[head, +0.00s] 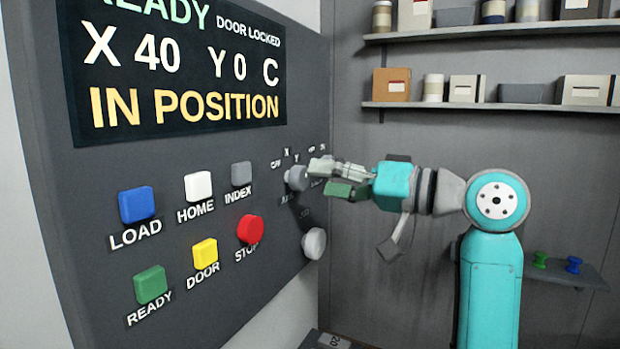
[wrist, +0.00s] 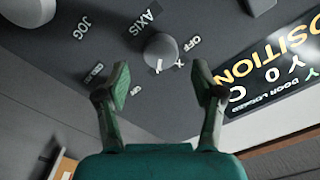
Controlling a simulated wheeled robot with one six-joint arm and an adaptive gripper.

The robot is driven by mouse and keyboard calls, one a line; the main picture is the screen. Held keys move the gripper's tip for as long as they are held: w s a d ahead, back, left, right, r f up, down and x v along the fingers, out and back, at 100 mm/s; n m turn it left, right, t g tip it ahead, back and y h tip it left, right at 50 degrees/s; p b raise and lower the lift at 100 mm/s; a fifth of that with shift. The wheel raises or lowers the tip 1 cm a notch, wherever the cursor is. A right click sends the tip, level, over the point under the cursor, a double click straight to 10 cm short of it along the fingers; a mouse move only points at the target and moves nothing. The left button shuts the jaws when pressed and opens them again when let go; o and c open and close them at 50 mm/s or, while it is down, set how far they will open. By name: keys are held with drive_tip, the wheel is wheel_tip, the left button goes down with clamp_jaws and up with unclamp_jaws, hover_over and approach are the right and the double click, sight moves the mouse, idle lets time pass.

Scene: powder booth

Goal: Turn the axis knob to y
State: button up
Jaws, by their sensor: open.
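The axis knob (head: 297,178) is a round grey knob on the dark control panel, with small labels OFF, X and Y along its upper side. In the wrist view the knob (wrist: 161,50) lies just beyond and between the fingertips, with AXIS and OFF printed beside it. Contact with the knob is not clear.
A larger round jog knob (head: 314,243) sits below. Several coloured buttons, including a red stop button (head: 250,229), lie left. The display (head: 180,75) reads X 40, Y 0, IN POSITION. Shelves (head: 490,106) with boxes and jars are on the back wall.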

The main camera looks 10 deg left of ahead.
drive_tip(key=v, duration=0.7)
drive_tip(key=shift+d, duration=0.2)
drive_tip(key=shift+s, duration=0.1)
